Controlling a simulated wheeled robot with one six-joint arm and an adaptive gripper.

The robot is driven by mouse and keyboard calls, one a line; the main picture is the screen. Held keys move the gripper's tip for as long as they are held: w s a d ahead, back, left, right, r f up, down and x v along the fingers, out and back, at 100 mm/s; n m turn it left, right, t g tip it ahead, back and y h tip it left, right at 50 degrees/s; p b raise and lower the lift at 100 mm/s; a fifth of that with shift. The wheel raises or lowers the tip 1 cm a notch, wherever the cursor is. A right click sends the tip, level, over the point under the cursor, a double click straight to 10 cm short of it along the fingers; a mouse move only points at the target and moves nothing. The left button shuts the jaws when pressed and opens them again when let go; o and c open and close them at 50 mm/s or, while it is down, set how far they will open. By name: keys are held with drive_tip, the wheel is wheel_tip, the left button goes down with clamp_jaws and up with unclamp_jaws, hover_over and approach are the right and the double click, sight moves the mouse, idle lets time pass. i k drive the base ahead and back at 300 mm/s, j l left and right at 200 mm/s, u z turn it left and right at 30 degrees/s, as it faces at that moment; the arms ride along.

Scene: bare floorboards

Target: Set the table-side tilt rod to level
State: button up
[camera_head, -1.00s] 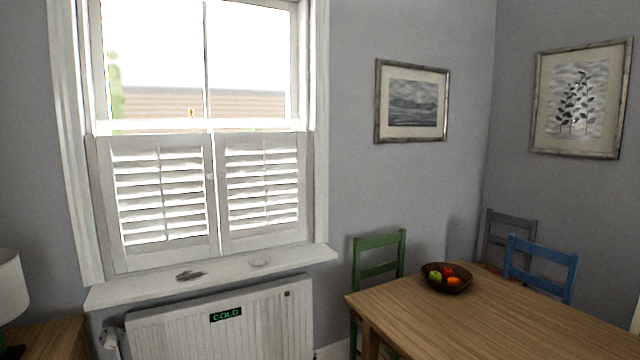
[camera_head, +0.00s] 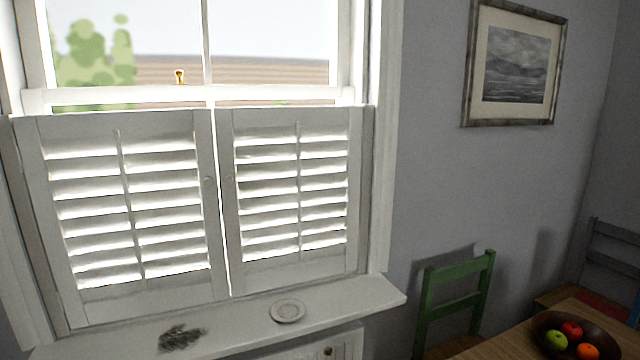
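Two white louvred shutter panels cover the lower half of the window. The right panel (camera_head: 360,190), on the side of the table, has a thin upright tilt rod (camera_head: 299,190) down the middle of its slats. Bright gaps show between its slats; their exact angle is hard to tell. The left panel (camera_head: 210,250) has its own tilt rod (camera_head: 124,190) and similar bright gaps. The two panels meet at the centre and look closed. My gripper is not in view.
The white sill (camera_head: 240,335) below the shutters holds a small pale dish (camera_head: 288,311) and a dark grey sprig-like thing (camera_head: 180,338). A green chair (camera_head: 457,300) and a wooden table (camera_head: 495,345) with a fruit bowl (camera_head: 545,322) stand at right.

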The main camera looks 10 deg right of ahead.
sight(262, 163)
drive_tip(key=i+j, duration=0.15)
drive_tip(key=i, duration=0.3)
drive_tip(key=i+j, duration=0.15)
drive_tip(key=i, duration=0.25)
drive_tip(key=i+j, duration=0.2)
drive_tip(key=i, duration=0.25)
drive_tip(key=i+j, duration=0.15)
drive_tip(key=i, duration=0.3)
drive_tip(key=l+z, duration=0.05)
